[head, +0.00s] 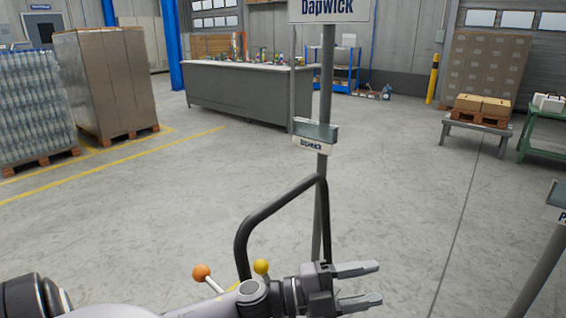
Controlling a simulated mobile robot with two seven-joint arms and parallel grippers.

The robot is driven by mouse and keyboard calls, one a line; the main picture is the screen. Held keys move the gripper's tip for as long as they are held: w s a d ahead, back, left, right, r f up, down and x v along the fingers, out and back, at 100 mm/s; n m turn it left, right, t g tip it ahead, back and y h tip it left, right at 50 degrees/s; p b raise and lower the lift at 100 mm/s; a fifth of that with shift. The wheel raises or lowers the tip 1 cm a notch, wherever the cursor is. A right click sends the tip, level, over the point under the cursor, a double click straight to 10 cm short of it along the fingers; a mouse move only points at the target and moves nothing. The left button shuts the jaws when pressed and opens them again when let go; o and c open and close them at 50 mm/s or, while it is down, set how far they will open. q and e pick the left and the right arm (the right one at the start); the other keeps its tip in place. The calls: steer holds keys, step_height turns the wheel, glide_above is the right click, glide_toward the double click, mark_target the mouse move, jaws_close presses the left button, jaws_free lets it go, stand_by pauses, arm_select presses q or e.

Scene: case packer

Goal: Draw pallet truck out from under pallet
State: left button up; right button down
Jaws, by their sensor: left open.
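A black bent tube handle (272,212) rises at the lower centre, just behind my left arm. It may be the pallet truck's handle, but I cannot tell. The truck's body and forks, and any pallet over them, are not visible. Levers with an orange knob (201,272) and a yellow knob (261,266) stand behind my forearm. My left gripper (380,282) is at the bottom centre, to the right of the handle's lower end. Its two fingers are apart with nothing between them. My right gripper is not in view.
A grey sign post (325,95) stands at centre; another post (540,270) is at lower right. Wrapped boxes (105,80) and bottles (35,110) stand on pallets at left. A grey counter (240,95) stands behind. A low table (475,130) holds boxes. Open floor lies between.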

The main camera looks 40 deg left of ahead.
arm_select(q)
step_height(320, 180, up, 7)
steer(key=m+g+h+p, duration=0.25)
steer(key=m+g, duration=0.25)
steer(key=m, duration=0.4)
steer(key=m+g+y+p, duration=0.4)
steer(key=g+y+p, duration=0.15)
steer(key=y, duration=0.85)
glide_toward(284, 193)
step_height(284, 193, down, 3)
steer(key=shift+t, duration=0.25)
steer(key=x, duration=0.3)
steer(key=p+x, duration=0.1)
steer(key=x, duration=0.2)
steer(key=shift+w+d+p, duration=0.15)
steer(key=shift+w+p, duration=0.15)
steer(key=shift+w, duration=0.1)
jaws_close()
